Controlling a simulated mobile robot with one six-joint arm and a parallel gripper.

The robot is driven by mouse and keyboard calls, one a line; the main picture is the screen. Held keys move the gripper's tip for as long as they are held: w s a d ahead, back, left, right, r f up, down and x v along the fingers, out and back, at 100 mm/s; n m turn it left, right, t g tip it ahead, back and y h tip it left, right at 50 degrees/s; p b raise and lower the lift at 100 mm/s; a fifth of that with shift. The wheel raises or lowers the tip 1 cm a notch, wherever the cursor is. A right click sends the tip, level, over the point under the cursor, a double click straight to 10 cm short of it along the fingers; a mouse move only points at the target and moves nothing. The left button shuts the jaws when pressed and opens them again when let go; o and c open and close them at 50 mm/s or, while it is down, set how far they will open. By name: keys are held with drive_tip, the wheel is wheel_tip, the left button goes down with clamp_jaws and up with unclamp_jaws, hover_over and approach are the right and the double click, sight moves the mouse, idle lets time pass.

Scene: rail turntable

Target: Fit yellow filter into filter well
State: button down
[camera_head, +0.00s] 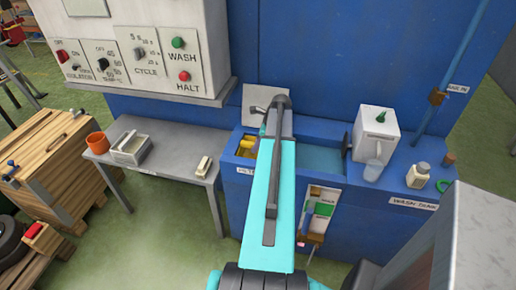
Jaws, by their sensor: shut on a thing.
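A yellow thing (246,147), by its colour the yellow filter, shows in a recess (237,153) at the left end of the blue bench top. The recess looks like the filter well, and its right part is hidden by my turquoise arm. My arm reaches away from me over the bench front, and its far end is beside the yellow thing. My gripper's fingers are hidden behind the arm, so its hold does not show. I cannot tell whether the yellow thing is seated or held above the recess floor.
A grey plate (264,103) stands behind the recess. Right of my arm are a water-filled basin (318,156), a white box (375,132), a cup (373,170) and a bottle (418,175). A grey side table (165,166) stands left. A grey cabinet (478,225) is near at right.

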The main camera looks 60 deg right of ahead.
drive_tip(key=shift+f, duration=1.25)
drive_tip(key=shift+f, duration=0.15)
drive_tip(key=c, duration=1.6)
unclamp_jaws()
drive_tip(key=shift+c, duration=0.2)
drive_tip(key=shift+r, duration=0.2)
drive_tip(key=shift+b+v, duration=1.1)
drive_tip(key=shift+v, duration=4.85)
